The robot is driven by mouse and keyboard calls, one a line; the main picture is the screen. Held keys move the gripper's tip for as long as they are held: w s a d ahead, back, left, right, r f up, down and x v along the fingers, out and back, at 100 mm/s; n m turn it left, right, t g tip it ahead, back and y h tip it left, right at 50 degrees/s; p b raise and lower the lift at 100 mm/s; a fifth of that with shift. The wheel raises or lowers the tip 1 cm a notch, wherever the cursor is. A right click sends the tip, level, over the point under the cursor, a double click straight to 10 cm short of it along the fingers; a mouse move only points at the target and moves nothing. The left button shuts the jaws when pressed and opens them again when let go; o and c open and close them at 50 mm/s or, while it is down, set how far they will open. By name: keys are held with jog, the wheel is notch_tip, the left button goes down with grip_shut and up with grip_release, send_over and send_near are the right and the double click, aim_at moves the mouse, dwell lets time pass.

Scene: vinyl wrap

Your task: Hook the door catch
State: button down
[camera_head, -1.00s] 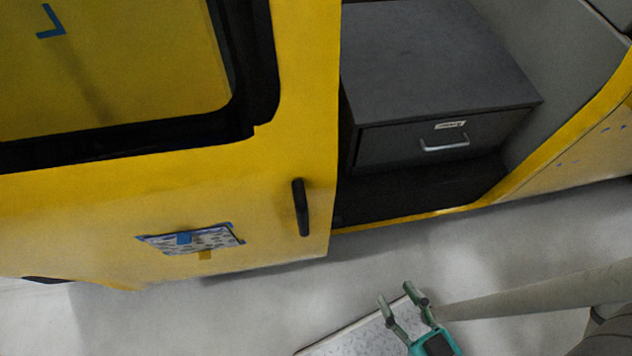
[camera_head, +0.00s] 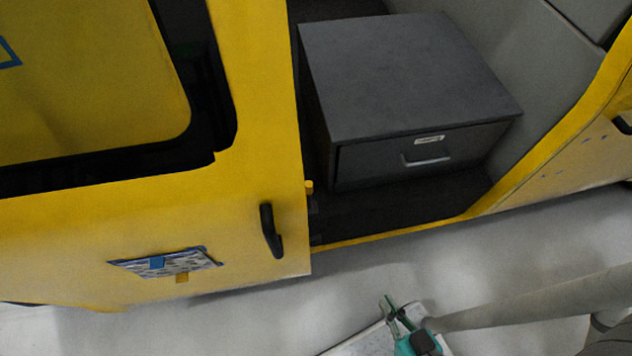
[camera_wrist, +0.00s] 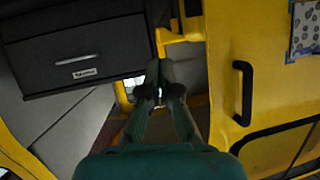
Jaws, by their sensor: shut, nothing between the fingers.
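The yellow door (camera_head: 240,190) stands open at the left of the head view, with a black handle (camera_head: 271,230) near its free edge. The handle (camera_wrist: 243,92) is right of my fingers in the wrist view. A small yellow piece (camera_head: 309,187) sticks out from the door's edge. In the wrist view a yellow bracket-like piece (camera_wrist: 180,37) lies beyond my fingertips; I cannot tell whether it is the catch. My gripper (camera_head: 389,304) is shut and empty, low in front of the doorway. Its fingertips (camera_wrist: 158,92) meet in the wrist view, apart from the handle.
A dark grey drawer cabinet (camera_head: 410,75) with a metal pull stands inside the opening. A patterned sheet (camera_head: 172,263) is taped to the door. A pale board (camera_head: 370,341) lies on the floor below my gripper. The light floor (camera_head: 350,275) before the doorway is clear.

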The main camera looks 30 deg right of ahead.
jog(key=w+f+m+g+y, duration=0.1)
jog(key=w+f+m+g, duration=0.4)
jog(key=f, duration=0.8)
jog(key=m+t+y, duration=0.1)
jog(key=t+y, duration=0.3)
jog(key=y, duration=0.9)
send_near(309, 195)
jog(key=w+d+r, duration=0.2)
jog(key=d+r, duration=0.1)
jog(key=shift+s+d+m, duration=0.2)
jog(key=shift+m, duration=0.1)
jog(key=x, duration=1)
jog(key=shift+w+t, duration=0.15)
jog(key=shift+t, duration=0.15)
